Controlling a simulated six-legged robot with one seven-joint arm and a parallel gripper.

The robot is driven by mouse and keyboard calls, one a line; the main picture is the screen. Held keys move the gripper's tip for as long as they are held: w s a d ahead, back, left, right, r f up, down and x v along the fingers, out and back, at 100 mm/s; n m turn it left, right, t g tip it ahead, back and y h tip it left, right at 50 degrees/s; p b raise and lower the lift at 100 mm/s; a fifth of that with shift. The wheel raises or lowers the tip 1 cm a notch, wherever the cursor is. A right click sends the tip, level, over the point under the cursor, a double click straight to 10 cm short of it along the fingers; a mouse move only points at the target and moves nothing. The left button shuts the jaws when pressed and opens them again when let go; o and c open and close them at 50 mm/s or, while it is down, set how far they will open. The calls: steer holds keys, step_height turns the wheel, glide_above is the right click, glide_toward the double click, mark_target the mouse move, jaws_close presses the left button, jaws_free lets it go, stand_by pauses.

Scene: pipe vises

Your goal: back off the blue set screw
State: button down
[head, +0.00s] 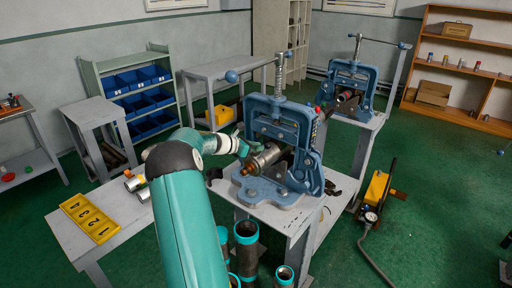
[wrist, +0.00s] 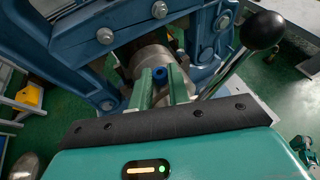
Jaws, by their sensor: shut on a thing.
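The blue set screw (wrist: 160,75) shows in the wrist view as a small blue round head in front of a grey metal cylinder in the near vise. My gripper (wrist: 162,90) has its two green fingers shut on the screw, one on each side of it. In the head view my gripper (head: 241,147) reaches from the left to the pipe fitting (head: 263,160) in the near blue pipe vise (head: 280,128). The set screw cannot be made out in the head view.
A dark ball-ended lever (wrist: 262,31) stands right of my gripper in the wrist view. A second vise (head: 350,85) stands behind on another bench. A yellow numbered tray (head: 91,217) lies on the left table. A yellow pump (head: 376,189) stands on the green floor at right.

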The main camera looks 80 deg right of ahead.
steer(key=shift+s+a+r+n+t+h, duration=0.1)
steer(key=shift+n+t+h, duration=0.45)
steer(key=shift+n+t, duration=0.3)
steer(key=shift+s+a+n+t+h, duration=0.1)
steer(key=shift+n+t+h, duration=0.45)
steer(key=shift+n+t, duration=0.25)
steer(key=c, duration=1.3)
jaws_free()
steer(key=shift+d+m+g, duration=0.1)
steer(key=shift+m+g, duration=0.15)
steer(key=shift+g, duration=0.1)
steer(key=shift+w+y, duration=0.1)
steer(key=shift+y, duration=0.2)
steer(key=m+g+y, duration=0.2)
steer(key=m, duration=0.1)
steer(key=m+g+y, duration=0.1)
steer(key=shift+w+d+g, duration=0.2)
steer(key=shift+d+g, duration=0.05)
steer(key=shift+g, duration=0.15)
steer(key=v, duration=1.3)
steer(key=shift+w+a, duration=0.25)
steer(key=shift+w, duration=0.05)
